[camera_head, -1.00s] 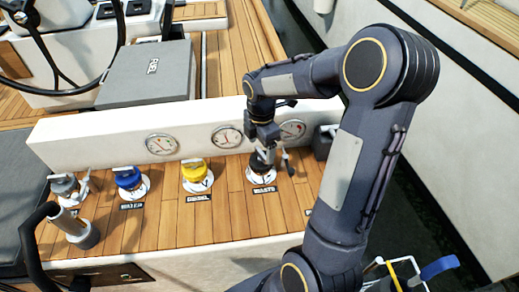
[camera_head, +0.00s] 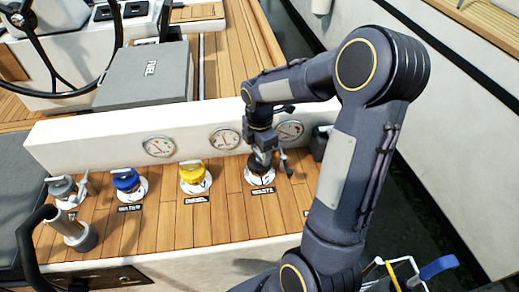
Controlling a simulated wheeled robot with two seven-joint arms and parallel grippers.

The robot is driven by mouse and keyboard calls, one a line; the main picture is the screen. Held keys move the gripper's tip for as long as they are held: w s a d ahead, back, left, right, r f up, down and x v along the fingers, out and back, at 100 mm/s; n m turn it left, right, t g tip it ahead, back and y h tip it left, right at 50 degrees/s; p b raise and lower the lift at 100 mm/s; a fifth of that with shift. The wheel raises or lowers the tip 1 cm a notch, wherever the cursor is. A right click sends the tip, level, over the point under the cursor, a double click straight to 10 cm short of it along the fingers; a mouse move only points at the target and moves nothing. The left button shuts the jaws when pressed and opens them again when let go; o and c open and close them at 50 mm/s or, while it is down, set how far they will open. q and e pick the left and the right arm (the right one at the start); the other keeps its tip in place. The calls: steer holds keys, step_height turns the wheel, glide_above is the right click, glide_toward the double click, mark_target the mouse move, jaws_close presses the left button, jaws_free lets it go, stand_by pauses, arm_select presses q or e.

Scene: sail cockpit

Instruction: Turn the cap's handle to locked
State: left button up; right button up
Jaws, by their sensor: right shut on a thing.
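A row of deck caps stands on the wooden ledge. The cap at the WASTE label (camera_head: 263,191) sits on a white round plate (camera_head: 261,179). My right gripper (camera_head: 262,160) points down over this cap and is shut on its handle; the fingers and wrist hide most of the cap and the handle's angle. A blue cap (camera_head: 127,179) and a yellow cap (camera_head: 193,173) with handles stand to the left, and a grey cap (camera_head: 63,187) stands at the far left. My left gripper is not in view.
A white upright panel with several round gauges (camera_head: 159,146) rises just behind the caps. A grey box (camera_head: 147,76) and a steering wheel (camera_head: 62,40) are farther back. A grey tube-shaped fitting (camera_head: 76,234) stands at the front left.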

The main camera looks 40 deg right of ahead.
steer(key=shift+m, duration=0.3)
steer(key=m, duration=0.3)
steer(key=shift+m, duration=0.4)
steer(key=m, duration=0.4)
steer(key=shift+m, duration=0.3)
steer(key=m, duration=0.8)
steer(key=shift+m+p, duration=0.3)
steer(key=o, duration=1)
